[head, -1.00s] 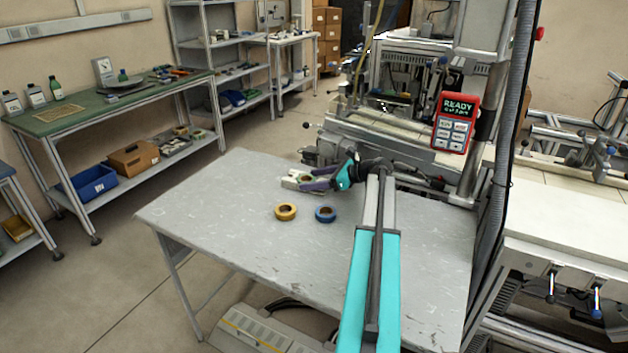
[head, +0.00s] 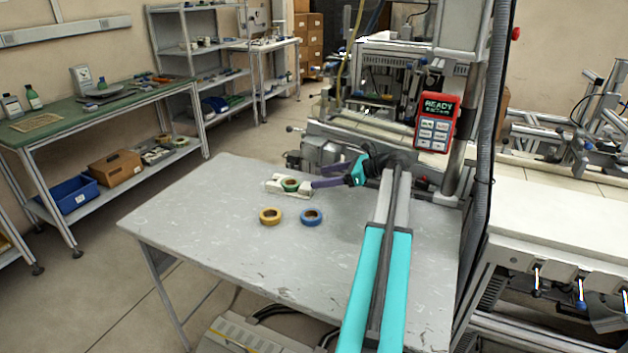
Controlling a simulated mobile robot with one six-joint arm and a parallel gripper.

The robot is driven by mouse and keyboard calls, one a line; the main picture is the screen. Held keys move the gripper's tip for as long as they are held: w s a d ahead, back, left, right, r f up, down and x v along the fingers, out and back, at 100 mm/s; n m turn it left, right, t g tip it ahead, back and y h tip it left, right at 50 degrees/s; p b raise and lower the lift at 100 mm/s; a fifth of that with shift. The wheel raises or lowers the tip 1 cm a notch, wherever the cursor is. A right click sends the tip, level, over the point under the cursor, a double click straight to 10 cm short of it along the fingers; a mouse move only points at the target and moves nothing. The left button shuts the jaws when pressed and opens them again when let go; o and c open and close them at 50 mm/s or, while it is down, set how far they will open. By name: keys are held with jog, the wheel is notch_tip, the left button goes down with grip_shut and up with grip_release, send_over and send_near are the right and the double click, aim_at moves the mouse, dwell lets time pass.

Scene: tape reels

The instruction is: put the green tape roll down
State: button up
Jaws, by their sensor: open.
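The green tape roll (head: 290,185) sits at a pale holder (head: 273,183) near the back edge of the grey table (head: 190,215). My gripper (head: 316,176) is open, with its purple fingers pointing left. The fingers are to the right of the roll and look clear of it. A yellow tape roll (head: 270,216) and a blue tape roll (head: 311,217) lie flat on the table in front of the holder.
A machine with a red-framed READY panel (head: 436,121) stands close behind and right of the table. A green-topped bench (head: 60,118) stands at the left. The table's left and front areas are clear.

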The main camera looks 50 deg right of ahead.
jog(key=shift+v, duration=0.85)
jog(key=shift+w, duration=0.1)
dwell(0.4)
